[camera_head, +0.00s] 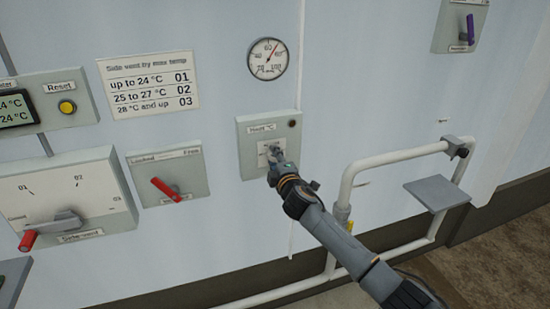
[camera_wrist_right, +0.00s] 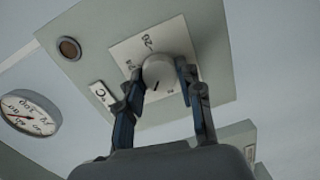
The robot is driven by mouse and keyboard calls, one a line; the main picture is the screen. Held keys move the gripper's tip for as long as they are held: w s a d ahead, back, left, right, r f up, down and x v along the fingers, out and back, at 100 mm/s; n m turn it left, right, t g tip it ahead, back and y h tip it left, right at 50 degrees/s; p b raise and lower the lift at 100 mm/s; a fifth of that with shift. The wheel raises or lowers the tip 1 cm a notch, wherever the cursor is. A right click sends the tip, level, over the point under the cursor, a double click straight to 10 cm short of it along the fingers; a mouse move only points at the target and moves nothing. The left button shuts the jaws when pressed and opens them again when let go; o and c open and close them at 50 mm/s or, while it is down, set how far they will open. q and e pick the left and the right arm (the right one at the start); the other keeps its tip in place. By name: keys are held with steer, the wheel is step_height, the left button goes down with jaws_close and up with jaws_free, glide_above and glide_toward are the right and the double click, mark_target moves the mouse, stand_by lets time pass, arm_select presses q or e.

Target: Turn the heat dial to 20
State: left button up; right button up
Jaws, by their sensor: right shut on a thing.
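The heat dial is a round pale knob (camera_wrist_right: 160,74) on a white scale plate (camera_wrist_right: 185,35), on the grey box labelled "Heat °C" (camera_head: 249,160). In the head view the knob is mostly hidden by my right gripper (camera_head: 275,153). In the right wrist view my right gripper (camera_wrist_right: 160,88) has one finger on each side of the knob and is shut on it. A dark mark shows on the knob's rim. A "20" reads on the scale plate; the other figures are partly hidden. My left gripper is not in view.
A round gauge (camera_head: 267,59) hangs above the box. Left are a red-handled lock switch (camera_head: 165,189), a side vent lever (camera_head: 62,222) and a temperature sign (camera_head: 150,85). A white pipe (camera_head: 395,157) with a grey plate (camera_head: 437,194) runs at right.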

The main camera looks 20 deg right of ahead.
steer(key=n, duration=0.4)
steer(key=shift+f, duration=0.1)
steer(key=n, duration=0.4)
steer(key=shift+t+h+p, duration=0.3)
steer(key=shift+p, duration=0.05)
steer(key=shift+n, duration=0.4)
steer(key=o, duration=1.2)
steer(key=shift+f, duration=0.1)
steer(key=shift+c, duration=0.2)
steer(key=s, duration=1.2)
steer(key=shift+a, duration=0.3)
